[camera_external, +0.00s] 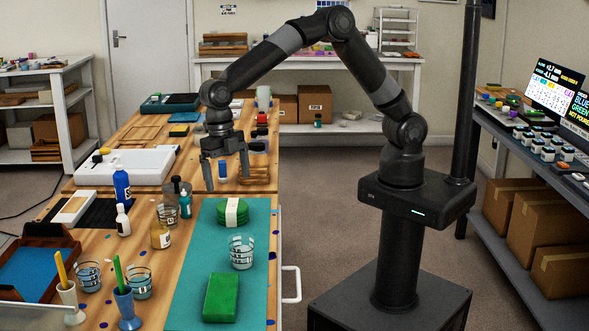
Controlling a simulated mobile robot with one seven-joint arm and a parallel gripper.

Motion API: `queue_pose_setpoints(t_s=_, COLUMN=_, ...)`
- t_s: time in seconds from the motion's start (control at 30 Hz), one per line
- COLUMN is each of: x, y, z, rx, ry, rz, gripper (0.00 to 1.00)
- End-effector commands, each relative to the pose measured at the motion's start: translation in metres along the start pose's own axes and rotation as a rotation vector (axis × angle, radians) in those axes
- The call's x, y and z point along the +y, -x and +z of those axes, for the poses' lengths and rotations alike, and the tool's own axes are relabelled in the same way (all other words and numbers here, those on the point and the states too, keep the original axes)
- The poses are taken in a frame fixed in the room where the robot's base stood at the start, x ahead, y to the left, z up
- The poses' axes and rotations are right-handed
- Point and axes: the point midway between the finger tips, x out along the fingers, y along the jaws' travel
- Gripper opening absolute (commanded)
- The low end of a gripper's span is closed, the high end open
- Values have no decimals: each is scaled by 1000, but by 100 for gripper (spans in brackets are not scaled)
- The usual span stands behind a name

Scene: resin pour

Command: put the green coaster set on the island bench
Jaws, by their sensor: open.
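The green coaster set (233,214) is a round green stack with a white paper band. It sits on the far part of a teal mat (189,262) on the near wooden bench top (150,293). My gripper (225,180) is open and points down, above and slightly behind the coaster set, with nothing seen held. A small blue item shows between its fingers, apparently behind them. A second wooden top (130,128) continues beyond a seam. I cannot tell which top is the island bench.
A clear measuring cup (241,252) and a green block (221,297) share the mat. A white handle (291,284) sticks out at the right edge.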

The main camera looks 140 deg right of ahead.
Motion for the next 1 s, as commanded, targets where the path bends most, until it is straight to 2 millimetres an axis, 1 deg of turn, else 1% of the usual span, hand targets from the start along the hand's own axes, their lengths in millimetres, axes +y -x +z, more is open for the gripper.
queue_pose_setpoints(t_s=0.03, x=1, y=9, z=0, rx=-1, ry=0, rz=3, gripper=99)
queue_pose_setpoints(t_s=0.1, x=0, y=18, z=0, rx=0, ry=0, rz=2, gripper=99)
queue_pose_setpoints(t_s=0.27, x=-1, y=31, z=-2, rx=-3, ry=-5, rz=2, gripper=99)
queue_pose_setpoints(t_s=0.37, x=-8, y=42, z=-12, rx=-19, ry=-39, rz=11, gripper=99)
queue_pose_setpoints(t_s=0.47, x=-23, y=60, z=-32, rx=-51, ry=-115, rz=33, gripper=99)
queue_pose_setpoints(t_s=0.57, x=-46, y=81, z=-56, rx=-84, ry=-226, rz=68, gripper=99)
queue_pose_setpoints(t_s=0.7, x=-84, y=107, z=-87, rx=-116, ry=-393, rz=131, gripper=99)
queue_pose_setpoints(t_s=0.87, x=-131, y=128, z=-116, rx=-123, ry=-586, rz=214, gripper=99)
queue_pose_setpoints(t_s=1.0, x=-175, y=141, z=-136, rx=-102, ry=-757, rz=290, gripper=99)
